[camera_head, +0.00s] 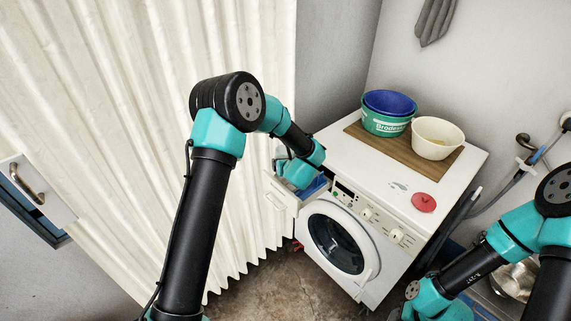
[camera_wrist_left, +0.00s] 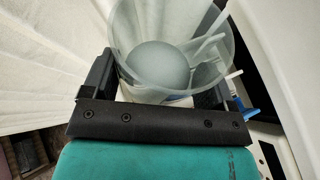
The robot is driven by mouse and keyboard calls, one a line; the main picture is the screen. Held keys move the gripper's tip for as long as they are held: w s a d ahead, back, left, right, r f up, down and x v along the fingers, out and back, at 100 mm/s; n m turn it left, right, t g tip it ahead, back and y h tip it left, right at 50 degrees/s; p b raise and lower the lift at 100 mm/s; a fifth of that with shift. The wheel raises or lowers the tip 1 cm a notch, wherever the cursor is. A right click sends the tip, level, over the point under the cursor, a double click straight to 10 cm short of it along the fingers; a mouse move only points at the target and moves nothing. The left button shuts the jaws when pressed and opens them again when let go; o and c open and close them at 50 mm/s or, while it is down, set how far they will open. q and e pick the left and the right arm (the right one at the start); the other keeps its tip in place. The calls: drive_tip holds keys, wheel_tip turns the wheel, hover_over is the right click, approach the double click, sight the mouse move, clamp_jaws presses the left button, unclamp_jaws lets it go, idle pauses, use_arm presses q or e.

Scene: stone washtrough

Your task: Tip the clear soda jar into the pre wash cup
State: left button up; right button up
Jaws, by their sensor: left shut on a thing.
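My left gripper (camera_head: 300,176) is over the pulled-out drawer (camera_head: 280,194) at the washing machine's upper left corner. In the left wrist view my left gripper (camera_wrist_left: 165,88) is shut on the clear soda jar (camera_wrist_left: 190,30), one finger on each side. The jar is translucent, with a pale rounded shape and a light handle-like piece showing inside. In the head view my gripper hides the jar. Blue parts (camera_head: 318,188) show in the drawer; I cannot tell which compartment is the pre wash cup. My right arm is at the lower right, with its fingertips not visible.
The white washing machine (camera_head: 385,178) has a round door below the drawer. On top are a wooden board (camera_head: 386,147) with blue and green tubs (camera_head: 387,122), a cream bowl (camera_head: 437,150) and a red disc (camera_head: 423,202). A pleated curtain (camera_head: 150,80) hangs left.

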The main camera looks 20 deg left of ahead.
use_arm(q)
drive_tip(key=shift+r+g, duration=0.2)
drive_tip(key=shift+g, duration=0.2)
drive_tip(key=shift+s+r+m+g, duration=0.2)
drive_tip(key=shift+m+g, duration=0.1)
drive_tip(key=shift+g, duration=0.2)
idle(0.8)
drive_tip(key=shift+r+g, duration=0.1)
drive_tip(key=shift+g, duration=0.3)
drive_tip(key=shift+s+r+m+g, duration=0.1)
drive_tip(key=shift+m+g, duration=0.3)
drive_tip(key=shift+r+g, duration=0.1)
drive_tip(key=shift+g, duration=0.3)
drive_tip(key=shift+m+g, duration=0.3)
drive_tip(key=shift+g, duration=0.1)
idle(0.5)
drive_tip(key=shift+g, duration=0.3)
